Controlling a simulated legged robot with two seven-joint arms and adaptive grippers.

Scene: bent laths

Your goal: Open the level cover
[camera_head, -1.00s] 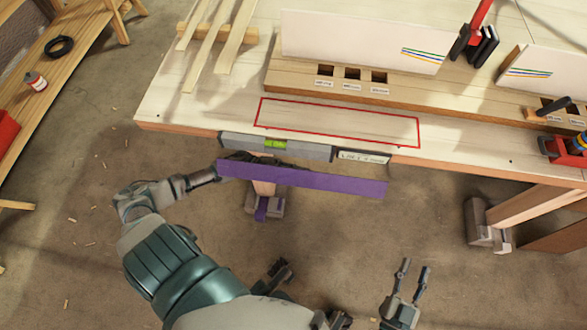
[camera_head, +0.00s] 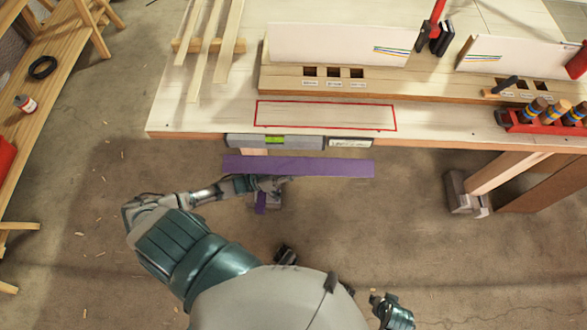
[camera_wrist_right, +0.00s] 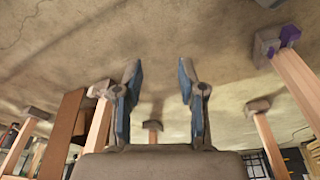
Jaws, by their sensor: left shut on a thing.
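The grey level (camera_head: 302,142), with a green vial, lies along the front edge of the workbench. A long purple strip, which looks like the level cover (camera_head: 325,168), is just in front of and below it, with a narrow gap between. My left gripper (camera_head: 277,183) is at the lower edge of the purple strip and shut on it; its fingertips are small and partly hidden. My right gripper (camera_wrist_right: 160,80) is open and empty in the wrist view, facing the floor; part of it shows at the bottom of the head view (camera_head: 390,310).
The workbench (camera_head: 200,115) carries a red outlined rectangle (camera_head: 325,103), a slotted wooden rail (camera_head: 420,92), thin laths (camera_head: 205,50) and a red rack of tools (camera_head: 545,122). A side shelf (camera_head: 45,95) stands at the left. The floor in front is mostly clear.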

